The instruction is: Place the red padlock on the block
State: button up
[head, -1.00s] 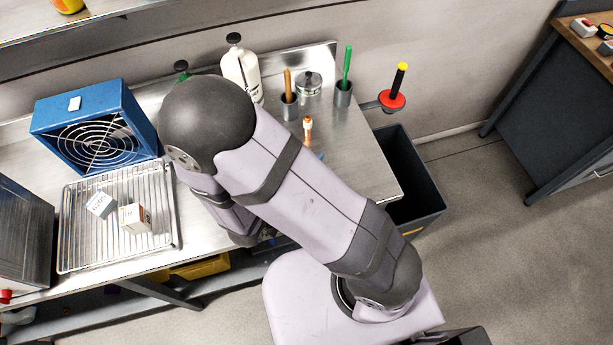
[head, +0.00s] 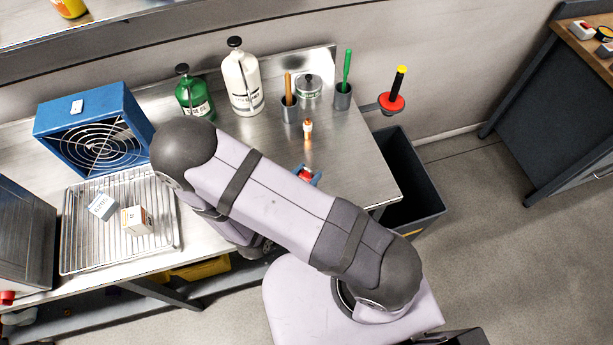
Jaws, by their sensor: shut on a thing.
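A small red thing, which looks like the red padlock (head: 305,176), shows just past the upper edge of my arm in the head view. Blue parts, which look like the fingertips of my gripper (head: 308,174), flank it on both sides. The gripper looks shut on it. My arm hides the rest of the gripper and the bench below it. I cannot tell the padlock's height above the bench. I cannot make out the block; it may be behind my arm.
On the steel bench (head: 350,150) stand a green bottle (head: 193,97), a white bottle (head: 243,85), two cups with handled tools and a small copper-coloured object (head: 307,130). A blue fan box (head: 95,130) and wire rack (head: 75,240) are left.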

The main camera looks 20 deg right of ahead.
jog(key=shift+f, duration=0.8)
jog(key=o, duration=1.1)
jog(key=shift+f, duration=0.1)
